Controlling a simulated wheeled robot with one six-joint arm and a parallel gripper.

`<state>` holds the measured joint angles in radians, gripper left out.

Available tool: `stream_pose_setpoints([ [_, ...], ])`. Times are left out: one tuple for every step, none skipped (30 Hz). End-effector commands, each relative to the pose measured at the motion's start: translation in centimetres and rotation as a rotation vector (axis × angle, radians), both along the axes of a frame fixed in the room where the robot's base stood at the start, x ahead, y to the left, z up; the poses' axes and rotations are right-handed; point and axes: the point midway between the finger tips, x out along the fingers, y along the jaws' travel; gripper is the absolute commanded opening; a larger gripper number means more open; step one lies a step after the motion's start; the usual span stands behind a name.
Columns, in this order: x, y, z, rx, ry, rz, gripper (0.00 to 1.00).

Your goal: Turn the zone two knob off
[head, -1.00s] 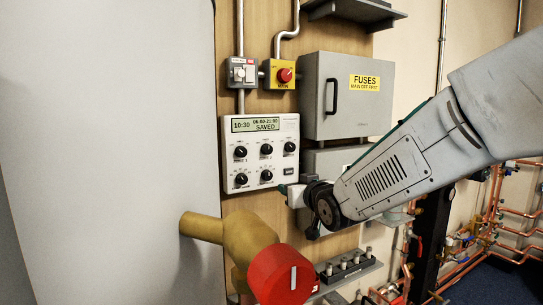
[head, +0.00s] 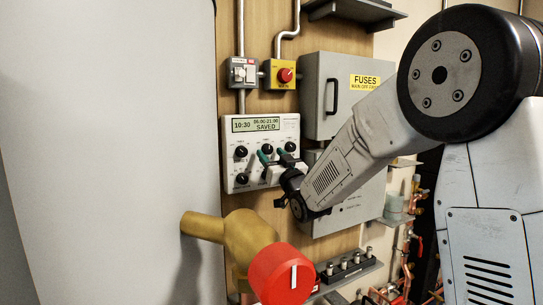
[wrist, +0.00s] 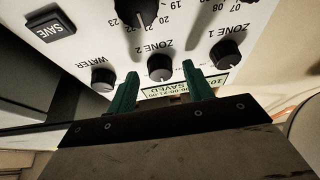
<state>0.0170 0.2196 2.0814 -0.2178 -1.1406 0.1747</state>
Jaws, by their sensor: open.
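The zone two knob (wrist: 160,68) is a black round knob on the white controller panel (head: 237,183), in the upper row between the zone 1 knob (wrist: 226,53) and the water knob (wrist: 103,78). The wrist view shows the panel upside down. My gripper (wrist: 160,69) is open, with one green finger on each side of the zone two knob in the picture. I cannot tell whether the fingers touch it. In the head view my gripper (head: 272,156) is at the panel and partly covers the lower knobs. The zone two pointer is too small to read surely.
The display (head: 256,125) reads 10:30, 06:00-21:00, SAVED. A SAVE button (wrist: 50,28) and a larger dial (wrist: 135,12) are on the panel. A grey fuse box (head: 320,85) stands right of it. A brass valve with a red handle (head: 283,275) juts out below.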

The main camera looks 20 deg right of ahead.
Motion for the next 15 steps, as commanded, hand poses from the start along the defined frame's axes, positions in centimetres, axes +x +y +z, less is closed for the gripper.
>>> stream_pose_setpoints([
  [0.33, 0.08, 0.15, 0.0, -0.001, 0.0, 0.51],
  [0.45, 0.09, 0.2, 0.0, -0.001, 0.0, 0.51],
  [0.56, 0.11, 0.25, 0.0, 0.0, 0.0, 0.51],
  [0.61, 0.12, 0.27, 0.0, 0.0, 0.0, 0.51],
  [0.64, 0.12, 0.28, 0.0, 0.0, -0.001, 0.51],
  [0.66, 0.12, 0.3, 0.0, 0.0, -0.001, 0.51],
  [0.66, 0.12, 0.3, 0.0, 0.0, -0.001, 0.51],
  [0.65, 0.12, 0.29, 0.0, 0.0, -0.001, 0.51],
  [0.65, 0.12, 0.29, 0.0, 0.0, -0.001, 0.51],
  [0.64, 0.12, 0.29, 0.0, 0.0, -0.001, 0.51],
  [0.64, 0.12, 0.29, 0.0, 0.0, -0.001, 0.48],
  [0.64, 0.12, 0.29, 0.0, 0.0, -0.001, 0.37],
  [0.62, 0.11, 0.3, 0.0, 0.0, -0.001, 0.29],
  [0.62, 0.11, 0.3, 0.0, 0.0, -0.001, 0.21],
  [0.62, 0.11, 0.3, 0.0, 0.0, -0.001, 0.09],
])
